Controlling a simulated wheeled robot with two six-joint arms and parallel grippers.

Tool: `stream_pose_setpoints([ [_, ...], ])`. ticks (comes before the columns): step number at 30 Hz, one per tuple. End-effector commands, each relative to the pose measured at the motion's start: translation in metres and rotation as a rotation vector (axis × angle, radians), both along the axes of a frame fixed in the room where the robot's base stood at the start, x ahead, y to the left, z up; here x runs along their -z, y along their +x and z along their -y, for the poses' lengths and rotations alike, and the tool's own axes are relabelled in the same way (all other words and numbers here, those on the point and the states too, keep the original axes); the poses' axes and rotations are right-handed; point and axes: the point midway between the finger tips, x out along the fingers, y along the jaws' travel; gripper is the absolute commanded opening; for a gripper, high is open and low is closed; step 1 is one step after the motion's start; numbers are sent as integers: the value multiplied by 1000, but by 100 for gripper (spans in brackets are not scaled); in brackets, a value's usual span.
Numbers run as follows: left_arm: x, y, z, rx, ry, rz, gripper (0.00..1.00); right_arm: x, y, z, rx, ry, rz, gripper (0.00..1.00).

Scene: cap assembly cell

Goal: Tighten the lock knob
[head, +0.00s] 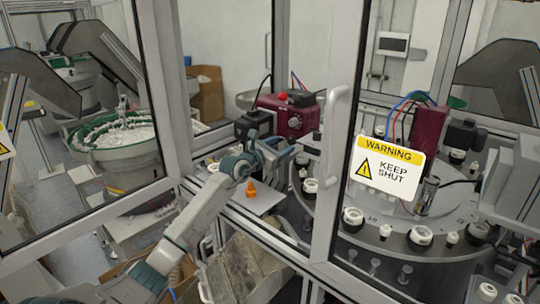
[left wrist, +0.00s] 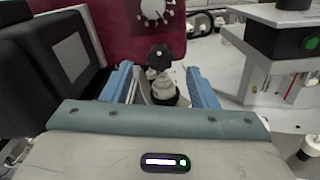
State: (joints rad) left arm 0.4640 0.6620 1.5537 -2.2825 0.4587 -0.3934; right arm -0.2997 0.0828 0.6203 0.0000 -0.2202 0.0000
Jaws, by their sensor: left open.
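The lock knob (left wrist: 160,56) is a black lobed knob on a pale stem, upright in the left wrist view. My left gripper (left wrist: 160,72) is open, with one blue finger on each side of the knob and its stem. Gaps show between the fingers and the knob. In the head view my left gripper (head: 283,152) reaches through the open front of the cell, just in front of the dark red unit (head: 292,117). I cannot make out the lock knob there; the gripper seems to cover it. My right gripper is not in view.
The red unit's white dial (left wrist: 153,10) is behind the knob. A door with a warning sign (head: 384,171) and an upright handle stands right of my arm. An orange piece (head: 251,190) sits on a pale plate below the gripper. A round table (head: 410,239) carries several white-topped parts.

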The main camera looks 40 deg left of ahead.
Motion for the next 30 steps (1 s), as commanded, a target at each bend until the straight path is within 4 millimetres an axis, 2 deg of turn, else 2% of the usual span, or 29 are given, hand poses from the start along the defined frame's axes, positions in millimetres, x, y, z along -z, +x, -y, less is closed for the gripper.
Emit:
stream_pose_setpoints([
  [1,5,-12,0,2,9,-2,53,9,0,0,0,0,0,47],
  [6,4,-40,-3,2,8,-2,53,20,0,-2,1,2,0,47],
  [12,2,-57,-4,0,3,0,53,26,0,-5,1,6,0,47],
  [30,0,-62,-4,1,0,0,53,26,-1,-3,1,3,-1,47],
])
